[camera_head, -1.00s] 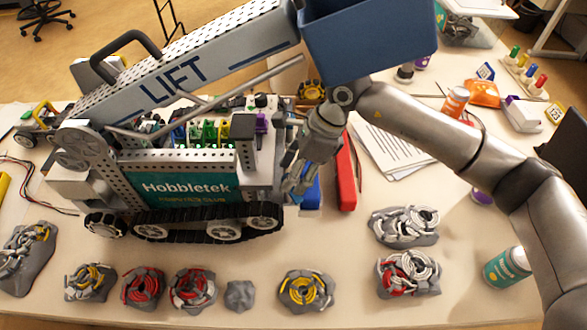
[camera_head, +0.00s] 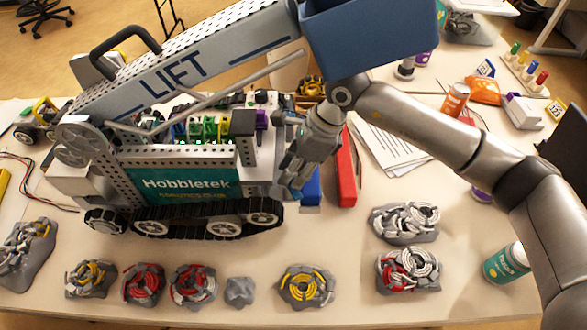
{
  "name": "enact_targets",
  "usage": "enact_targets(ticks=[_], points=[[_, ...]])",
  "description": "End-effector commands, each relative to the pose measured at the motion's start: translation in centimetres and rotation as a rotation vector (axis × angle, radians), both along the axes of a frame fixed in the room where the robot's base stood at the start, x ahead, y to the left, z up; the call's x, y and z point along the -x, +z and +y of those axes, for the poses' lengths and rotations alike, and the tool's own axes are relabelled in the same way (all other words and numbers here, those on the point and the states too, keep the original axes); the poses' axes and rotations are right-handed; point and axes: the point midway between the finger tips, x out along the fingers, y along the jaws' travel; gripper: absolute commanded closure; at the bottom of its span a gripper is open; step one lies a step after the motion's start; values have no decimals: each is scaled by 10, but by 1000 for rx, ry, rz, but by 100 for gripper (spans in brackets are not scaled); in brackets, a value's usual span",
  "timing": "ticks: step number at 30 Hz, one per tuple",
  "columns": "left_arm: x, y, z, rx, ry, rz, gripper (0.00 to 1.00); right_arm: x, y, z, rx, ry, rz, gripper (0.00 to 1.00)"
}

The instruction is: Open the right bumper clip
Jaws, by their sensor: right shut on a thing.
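The tracked Hobbletek robot (camera_head: 190,182) stands on the table with its lift arm (camera_head: 185,75) raised to the upper right. My right gripper (camera_head: 291,176) is at the right end of its body, fingers pointing down and left. The fingers look closed against that end, on what seems to be the right bumper clip. The clip itself is hidden behind the fingers, so its position cannot be made out. My left gripper is not in view.
A blue bin (camera_head: 368,38) at the lift's end hangs over my right wrist. A red bar (camera_head: 346,170) and a blue block (camera_head: 311,188) lie close beside the gripper. Several coiled parts line the front, including a yellow one (camera_head: 306,288). A teal can (camera_head: 505,264) stands at right.

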Motion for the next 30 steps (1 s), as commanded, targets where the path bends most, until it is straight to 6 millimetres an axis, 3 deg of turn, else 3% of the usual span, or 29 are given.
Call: enact_targets(ticks=[18, 30], points=[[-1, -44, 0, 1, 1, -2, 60, 3, -2, 0, -2, -376, -5, 98], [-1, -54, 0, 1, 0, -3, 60, 4, 1, 1, -2, -492, -3, 98]])
